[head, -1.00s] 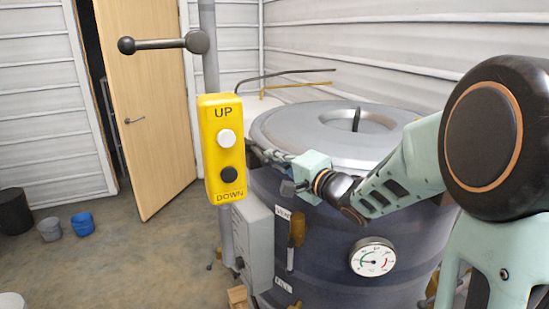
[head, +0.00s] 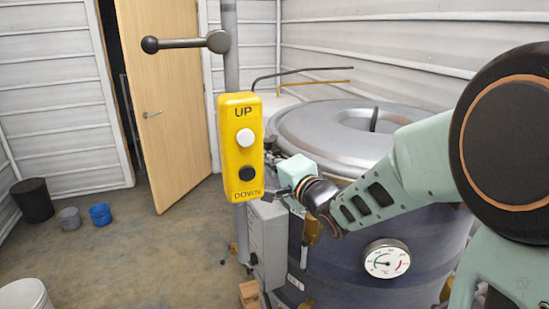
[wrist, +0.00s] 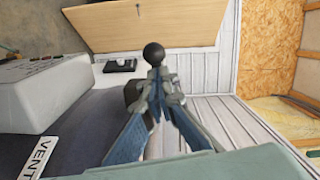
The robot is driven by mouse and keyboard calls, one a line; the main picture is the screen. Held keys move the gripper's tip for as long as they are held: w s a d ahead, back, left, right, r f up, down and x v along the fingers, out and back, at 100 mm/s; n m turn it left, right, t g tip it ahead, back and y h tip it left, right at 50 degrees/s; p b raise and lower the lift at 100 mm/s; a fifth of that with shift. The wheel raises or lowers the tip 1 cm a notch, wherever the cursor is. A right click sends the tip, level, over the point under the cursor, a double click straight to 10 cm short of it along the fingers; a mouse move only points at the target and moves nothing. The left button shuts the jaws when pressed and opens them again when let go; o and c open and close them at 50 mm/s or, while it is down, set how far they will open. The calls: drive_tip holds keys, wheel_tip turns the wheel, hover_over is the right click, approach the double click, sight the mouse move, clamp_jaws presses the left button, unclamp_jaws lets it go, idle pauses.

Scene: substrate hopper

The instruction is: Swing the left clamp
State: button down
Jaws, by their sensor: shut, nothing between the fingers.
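My gripper (head: 272,190) is at the left edge of the hopper (head: 345,245), close to the right side of the yellow control box in the picture. In the wrist view its blue-grey fingers (wrist: 157,100) come together at the tips, with nothing held. A black ball knob (wrist: 154,53) shows just beyond the fingertips; whether they touch it is unclear. A dark linkage (head: 270,156) sits at the left of the lid (head: 310,132), partly hidden by the control box and gripper. I cannot tell surely whether the knob or linkage is the left clamp.
The yellow UP/DOWN control box (head: 241,147) hangs on a post, below a lever with a black ball (head: 150,45). A grey box (head: 267,240) stands beside the hopper. A gauge (head: 387,259) is on its front.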

drive_tip(key=shift+a, duration=0.6)
drive_tip(key=shift+s, duration=0.1)
